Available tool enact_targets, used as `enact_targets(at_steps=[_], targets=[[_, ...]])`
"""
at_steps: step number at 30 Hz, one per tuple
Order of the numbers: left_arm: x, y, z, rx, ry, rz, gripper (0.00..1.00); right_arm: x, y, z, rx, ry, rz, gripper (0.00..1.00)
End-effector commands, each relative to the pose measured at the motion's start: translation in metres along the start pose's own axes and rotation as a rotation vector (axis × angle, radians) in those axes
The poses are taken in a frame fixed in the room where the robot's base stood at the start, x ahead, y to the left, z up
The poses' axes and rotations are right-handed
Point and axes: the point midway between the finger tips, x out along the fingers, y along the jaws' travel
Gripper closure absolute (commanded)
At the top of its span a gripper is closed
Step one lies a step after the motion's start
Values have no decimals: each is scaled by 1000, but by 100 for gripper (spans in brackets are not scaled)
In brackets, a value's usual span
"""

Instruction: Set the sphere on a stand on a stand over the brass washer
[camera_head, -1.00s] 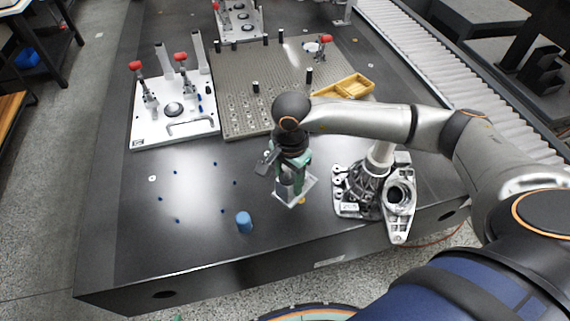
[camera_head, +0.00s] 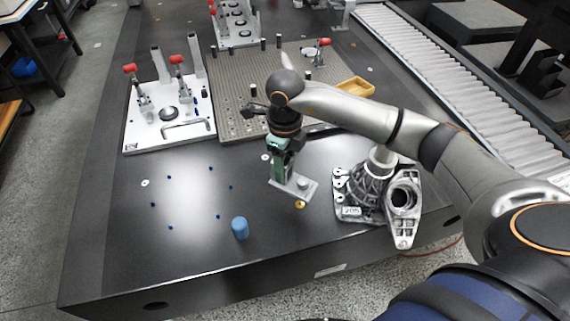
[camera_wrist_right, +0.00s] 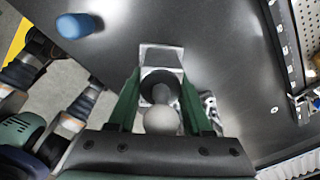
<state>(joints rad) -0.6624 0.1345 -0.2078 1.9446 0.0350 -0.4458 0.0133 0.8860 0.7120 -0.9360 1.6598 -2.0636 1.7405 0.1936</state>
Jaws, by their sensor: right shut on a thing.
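The sphere on a stand is held by my right gripper (camera_head: 280,172). Its grey ball (camera_wrist_right: 162,121) shows between the two green fingers (camera_wrist_right: 160,88) in the right wrist view, with a dark round part and a flat metal base (camera_wrist_right: 160,56) beyond. In the head view, the pale base plate (camera_head: 304,190) shows below the fingers; I cannot tell whether it touches the table. A small brass washer (camera_head: 300,205) lies just in front of the plate's near edge, partly beside it. The ball is hidden in the head view. My left gripper is not in view.
A blue cylinder (camera_head: 240,228) stands left of the plate. A grey metal casting (camera_head: 402,205) stands close on the right. Behind are a white clamp fixture (camera_head: 150,132), a perforated plate (camera_head: 235,95) and a yellow tray (camera_head: 356,86). Small blue dots mark the table's left front.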

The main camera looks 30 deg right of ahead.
Motion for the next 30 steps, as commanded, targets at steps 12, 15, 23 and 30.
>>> enact_targets(at_steps=[12,15,23,30], targets=[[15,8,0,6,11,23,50,30,0,1,-3,-3,0,100],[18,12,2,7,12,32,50,37,0,1,-3,-3,1,100],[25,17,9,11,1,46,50,53,0,1,-3,-3,0,100],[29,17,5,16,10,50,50,62,0,1,-2,-3,0,100]])
